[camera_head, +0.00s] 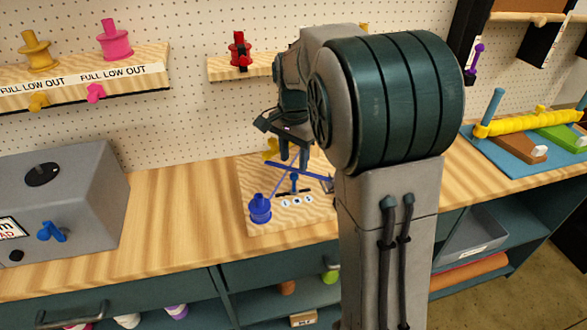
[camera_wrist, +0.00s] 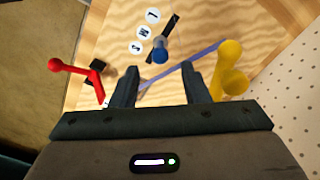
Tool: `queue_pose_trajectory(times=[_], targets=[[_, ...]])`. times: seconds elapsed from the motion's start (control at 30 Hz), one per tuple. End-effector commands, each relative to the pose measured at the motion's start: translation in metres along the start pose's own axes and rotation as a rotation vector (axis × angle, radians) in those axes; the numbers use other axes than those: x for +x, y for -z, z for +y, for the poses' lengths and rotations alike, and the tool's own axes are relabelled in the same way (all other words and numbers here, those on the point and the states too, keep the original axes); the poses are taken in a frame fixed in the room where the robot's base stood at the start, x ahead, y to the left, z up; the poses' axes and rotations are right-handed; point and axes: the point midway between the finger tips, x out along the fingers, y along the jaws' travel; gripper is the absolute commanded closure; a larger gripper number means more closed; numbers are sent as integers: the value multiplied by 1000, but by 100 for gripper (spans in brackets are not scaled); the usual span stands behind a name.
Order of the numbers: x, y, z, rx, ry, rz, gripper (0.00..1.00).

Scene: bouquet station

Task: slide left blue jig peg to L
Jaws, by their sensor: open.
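The blue jig peg (camera_wrist: 160,52) stands in a dark slot on the wooden jig board (camera_wrist: 200,20), beside a row of round labels, L (camera_wrist: 153,15), M (camera_wrist: 145,31) and S (camera_wrist: 136,47). It appears to be around the middle of the slot, near M. In the head view the peg (camera_head: 294,180) stands behind the labels. My gripper (camera_wrist: 160,76) is open, with its fingers apart above the board and the peg just beyond the fingertips. Nothing is between the fingers except a lavender bar seen behind them. In the head view my gripper (camera_head: 293,153) is partly hidden by my arm.
A lavender bar (camera_wrist: 185,64) crosses close to the peg, with a yellow piece (camera_wrist: 232,72) on the wall side. A red piece (camera_wrist: 72,67) lies on the opposite side. A blue spool (camera_head: 260,208) stands at the board's front left. Bare bench (camera_head: 180,210) lies left of it.

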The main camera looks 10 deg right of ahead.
Motion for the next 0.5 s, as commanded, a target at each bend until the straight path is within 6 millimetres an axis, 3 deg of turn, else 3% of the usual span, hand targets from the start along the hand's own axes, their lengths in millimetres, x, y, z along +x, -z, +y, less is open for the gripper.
queue_pose_trajectory(times=[0.2,0.5], targets=[[33,0,0,0,-1,-2,58],[43,0,0,0,1,0,58]])
